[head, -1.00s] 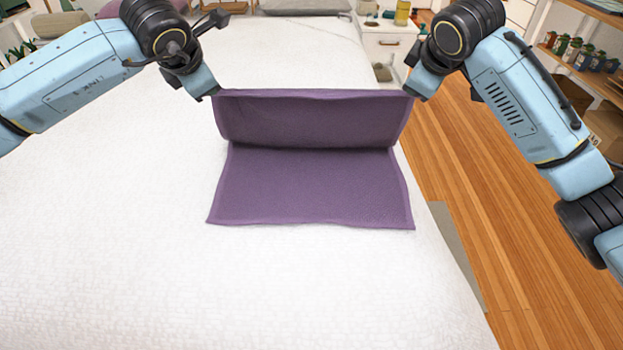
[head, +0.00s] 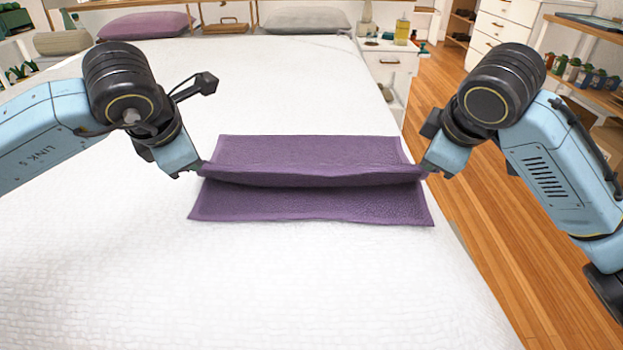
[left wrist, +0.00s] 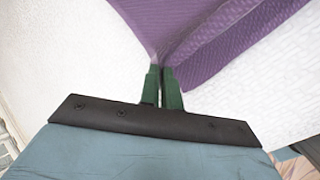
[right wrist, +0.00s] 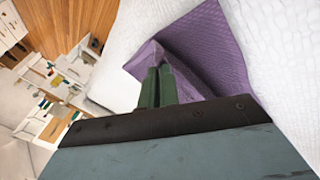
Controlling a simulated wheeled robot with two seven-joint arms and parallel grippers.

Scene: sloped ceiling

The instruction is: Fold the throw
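The purple throw (head: 310,206) lies on the white bed, with its far edge raised and drawn over toward me. The raised edge runs between my two grippers, above the near part of the throw; a far part (head: 305,150) shows behind it. My left gripper (head: 201,168) is shut on the throw's left corner; its green fingers (left wrist: 162,85) pinch the cloth in the left wrist view. My right gripper (head: 427,168) is shut on the right corner; its fingers (right wrist: 158,85) close on the cloth in the right wrist view.
The white bed (head: 120,270) is clear in front and to the left of the throw. A purple pillow (head: 145,25) and a grey pillow (head: 305,20) lie at the far end. A white nightstand (head: 388,65) stands beyond the bed's right edge, beside wooden floor.

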